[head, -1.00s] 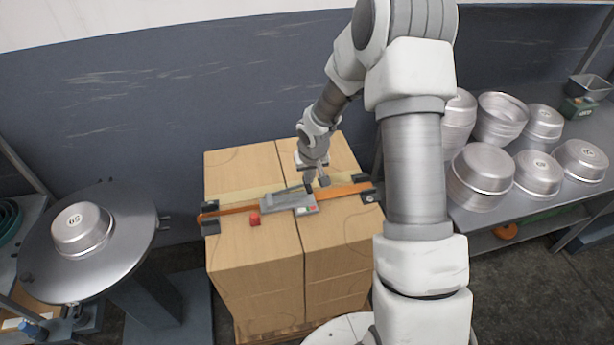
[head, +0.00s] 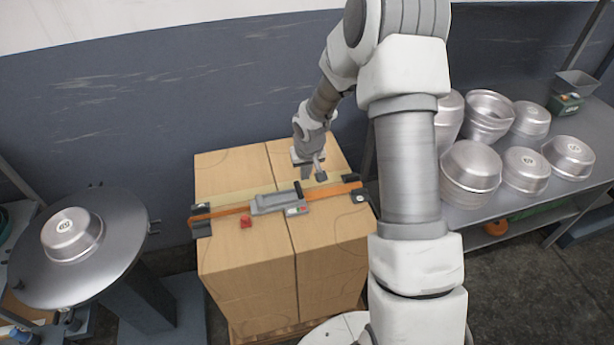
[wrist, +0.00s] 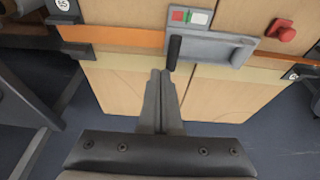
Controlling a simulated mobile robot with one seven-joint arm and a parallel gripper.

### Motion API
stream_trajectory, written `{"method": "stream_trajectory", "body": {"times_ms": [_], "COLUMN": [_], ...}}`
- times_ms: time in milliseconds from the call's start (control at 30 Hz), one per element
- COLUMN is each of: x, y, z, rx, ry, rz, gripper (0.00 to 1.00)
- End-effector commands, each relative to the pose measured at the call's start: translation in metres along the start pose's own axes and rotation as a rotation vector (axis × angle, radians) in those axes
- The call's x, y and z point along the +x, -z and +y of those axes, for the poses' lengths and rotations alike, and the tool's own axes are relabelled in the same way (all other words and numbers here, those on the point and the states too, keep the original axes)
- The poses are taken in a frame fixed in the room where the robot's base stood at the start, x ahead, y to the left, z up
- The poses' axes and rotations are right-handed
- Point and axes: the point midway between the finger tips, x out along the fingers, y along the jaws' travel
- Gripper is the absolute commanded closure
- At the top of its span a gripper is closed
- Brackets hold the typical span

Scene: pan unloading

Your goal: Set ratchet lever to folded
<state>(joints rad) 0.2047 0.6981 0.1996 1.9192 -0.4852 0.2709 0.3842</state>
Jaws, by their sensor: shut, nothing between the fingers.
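The grey ratchet (head: 268,204) sits on the orange strap across the boxes; it also shows in the wrist view (wrist: 222,46). Its lever has a black grip (wrist: 174,52) at the end beside the red and white-green label. The grip (head: 298,189) sticks out toward the wall side of the ratchet in the head view. How far the lever is raised is hard to tell. My gripper (wrist: 158,73) is shut and empty. Its fingertips are just beside the black grip, on the wall side, with a small gap showing in the wrist view.
The orange strap (head: 330,191) runs over cardboard boxes (head: 245,265) between dark corner pieces. A round table (head: 120,235) with a pan (head: 72,235) stands left. Stacked pans (head: 471,167) fill the shelf at right.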

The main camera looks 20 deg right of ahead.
Motion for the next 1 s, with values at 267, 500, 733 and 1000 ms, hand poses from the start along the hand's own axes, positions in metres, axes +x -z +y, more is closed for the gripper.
{"method": "stream_trajectory", "body": {"times_ms": [267,500,733,1000], "x": [-0.064,-0.095,-0.102,-0.151], "y": [0.003,0.001,0.001,-0.005], "z": [0.015,0.021,0.023,0.022], "rx": [0.002,0.000,-0.002,-0.019], "ry": [-0.001,0.000,0.000,-0.046], "rz": [0.005,0.001,0.001,0.022], "gripper": [1.00,1.00,1.00,1.00]}}
